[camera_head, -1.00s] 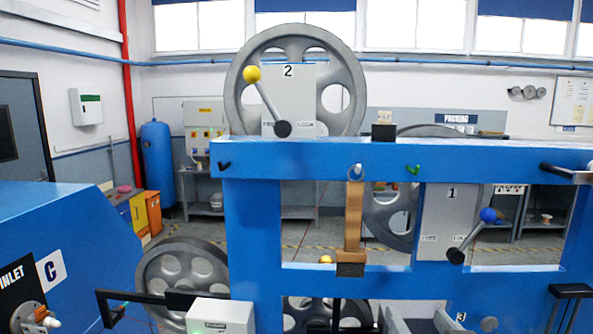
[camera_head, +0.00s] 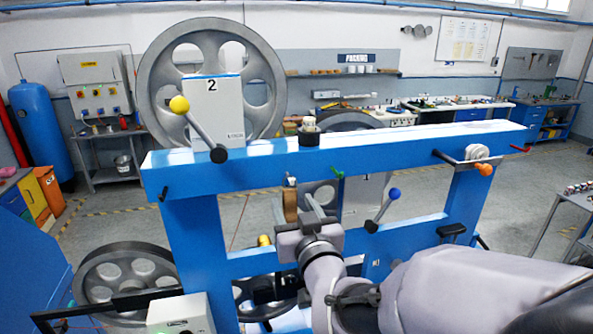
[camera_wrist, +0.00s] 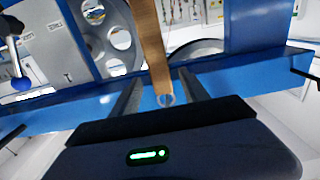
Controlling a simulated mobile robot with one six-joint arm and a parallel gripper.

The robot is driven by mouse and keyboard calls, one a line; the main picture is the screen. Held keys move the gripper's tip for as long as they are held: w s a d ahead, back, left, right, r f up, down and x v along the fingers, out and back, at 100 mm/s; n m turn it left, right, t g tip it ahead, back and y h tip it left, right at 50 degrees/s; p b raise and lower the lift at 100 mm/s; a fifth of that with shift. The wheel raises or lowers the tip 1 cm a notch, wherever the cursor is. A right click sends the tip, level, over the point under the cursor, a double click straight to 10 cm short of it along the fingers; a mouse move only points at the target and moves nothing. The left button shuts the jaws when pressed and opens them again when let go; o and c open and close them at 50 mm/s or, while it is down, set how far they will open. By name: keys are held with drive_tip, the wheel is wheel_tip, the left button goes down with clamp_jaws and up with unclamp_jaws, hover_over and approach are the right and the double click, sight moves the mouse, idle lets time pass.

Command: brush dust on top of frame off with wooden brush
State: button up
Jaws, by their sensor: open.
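The wooden brush (camera_head: 290,203) hangs in front of the blue frame (camera_head: 400,148), below its top beam. In the head view my gripper hides part of it. In the wrist view the brush's brown handle (camera_wrist: 152,45) runs from the top edge down to a small ring at its end. My gripper (camera_head: 309,204) is open at the brush. In the wrist view its two fingers (camera_wrist: 160,88) stand either side of the handle's ring end, with gaps on both sides. I cannot make out dust on the beam top.
A large grey pulley with a panel marked 2 (camera_head: 212,105) and a yellow-knobbed lever (camera_head: 195,122) stands behind the beam at left. A small dark block (camera_head: 309,135) sits on the beam. A blue-knobbed lever (camera_head: 384,208) is right of my gripper.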

sight(291, 198)
drive_tip(key=x, duration=0.3)
drive_tip(key=shift+a+p, duration=0.15)
drive_tip(key=shift+p, duration=0.15)
drive_tip(key=shift+s, duration=0.15)
drive_tip(key=shift+c, duration=0.6)
clamp_jaws()
drive_tip(key=shift+r, duration=0.25)
drive_tip(key=shift+r+b, duration=0.2)
drive_tip(key=shift+b, duration=0.1)
drive_tip(key=shift+b, duration=0.4)
